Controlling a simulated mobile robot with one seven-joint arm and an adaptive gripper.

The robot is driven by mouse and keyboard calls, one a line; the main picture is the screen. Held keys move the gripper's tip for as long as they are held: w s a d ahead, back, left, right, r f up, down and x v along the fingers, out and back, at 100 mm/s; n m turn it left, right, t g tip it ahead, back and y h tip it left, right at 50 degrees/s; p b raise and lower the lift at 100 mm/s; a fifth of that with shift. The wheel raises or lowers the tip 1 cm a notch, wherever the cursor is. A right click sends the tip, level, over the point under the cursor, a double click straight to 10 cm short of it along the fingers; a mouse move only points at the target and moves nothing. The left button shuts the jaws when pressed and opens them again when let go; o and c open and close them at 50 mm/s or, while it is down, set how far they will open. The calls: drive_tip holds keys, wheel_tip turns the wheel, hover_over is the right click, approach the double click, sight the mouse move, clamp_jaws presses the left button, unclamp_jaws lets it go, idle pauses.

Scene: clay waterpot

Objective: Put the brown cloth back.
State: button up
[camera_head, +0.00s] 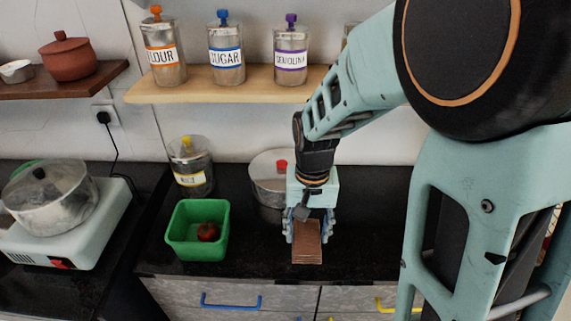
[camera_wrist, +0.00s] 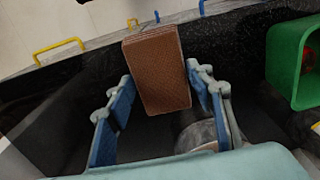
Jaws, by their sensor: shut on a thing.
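The brown cloth (camera_head: 307,246) is a folded, flat rectangular stack at the front part of the dark counter, seen in the head view. My gripper (camera_head: 306,232) points down and is shut on the cloth, with a finger on either side. In the wrist view the cloth (camera_wrist: 157,72) sits between the blue-padded fingers of my gripper (camera_wrist: 160,80). I cannot tell whether its lower end touches the counter.
A green bin (camera_head: 196,246) with a red item (camera_head: 208,232) stands left of my gripper. Behind are a lidded steel pot (camera_head: 269,184) and a yellow-topped jar (camera_head: 192,166). A wooden shelf (camera_head: 205,90) holds labelled jars. A pot (camera_head: 50,198) sits on the white hotplate at left.

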drive_tip(key=w+a+f, duration=0.1)
drive_tip(key=f, duration=0.1)
drive_tip(key=w+a+f, duration=0.3)
drive_tip(key=w+f, duration=0.1)
drive_tip(key=shift+w+a+f, duration=0.15)
drive_tip(key=shift+a+f, duration=0.05)
drive_tip(key=shift+f, duration=0.1)
drive_tip(key=shift+w+a+f, duration=0.15)
drive_tip(key=shift+f, duration=1.55)
drive_tip(key=shift+f, duration=0.1)
drive_tip(key=shift+f, duration=0.15)
drive_tip(key=o, duration=1.1)
wheel_tip(320, 180, up, 13)
drive_tip(key=shift+f, duration=0.2)
